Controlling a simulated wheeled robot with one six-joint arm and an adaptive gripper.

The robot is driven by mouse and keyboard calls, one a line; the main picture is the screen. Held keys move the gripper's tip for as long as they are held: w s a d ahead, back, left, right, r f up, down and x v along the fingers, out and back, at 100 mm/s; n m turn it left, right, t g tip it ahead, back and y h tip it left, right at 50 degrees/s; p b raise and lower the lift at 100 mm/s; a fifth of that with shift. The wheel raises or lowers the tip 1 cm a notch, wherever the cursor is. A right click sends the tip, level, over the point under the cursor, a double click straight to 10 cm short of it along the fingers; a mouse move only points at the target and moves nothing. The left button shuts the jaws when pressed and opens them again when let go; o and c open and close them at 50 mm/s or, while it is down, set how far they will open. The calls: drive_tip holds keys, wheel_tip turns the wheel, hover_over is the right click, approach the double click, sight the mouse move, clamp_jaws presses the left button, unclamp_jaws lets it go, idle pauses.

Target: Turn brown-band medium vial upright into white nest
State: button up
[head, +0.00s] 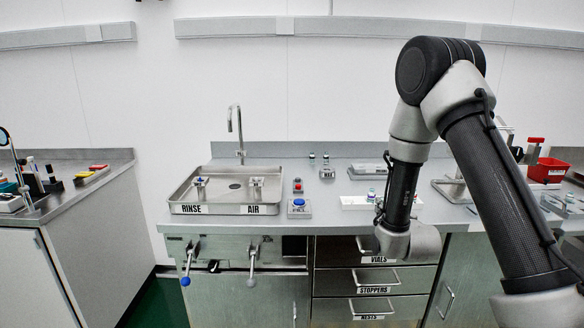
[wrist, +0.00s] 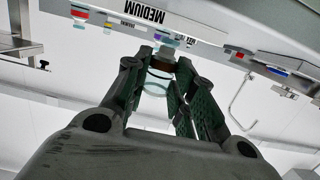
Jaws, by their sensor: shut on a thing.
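The brown-band vial (wrist: 156,83) is clear glass and sits between the fingers of my gripper (wrist: 160,70) in the wrist view. My gripper is shut on it. Its brown band shows at the far end, towards a white edge labelled MEDIUM (wrist: 143,15). Whether the vial is upright or touching anything below is unclear. In the head view the white nest (head: 352,203) lies on the counter right of the blue button, partly hidden by my arm. A small vial shape (head: 371,194) shows at its right end, beside my wrist; which vial it is cannot be told.
The sink tray (head: 225,190) with RINSE and AIR stations is at the left, with a red button (head: 297,185) and a blue button (head: 299,203) right of it. A grey plate (head: 368,171) lies behind the nest. A red bin (head: 549,170) stands far right.

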drive_tip(key=w+r, duration=0.6)
drive_tip(key=w, duration=0.3)
drive_tip(key=shift+w, duration=0.2)
drive_tip(key=m+y, duration=0.1)
drive_tip(key=m, duration=0.4)
drive_tip(key=m+y, duration=0.1)
drive_tip(key=m, duration=0.4)
drive_tip(key=shift+m+t, duration=0.3)
drive_tip(key=shift+t, duration=0.1)
drive_tip(key=m+y, duration=0.1)
drive_tip(key=m, duration=1)
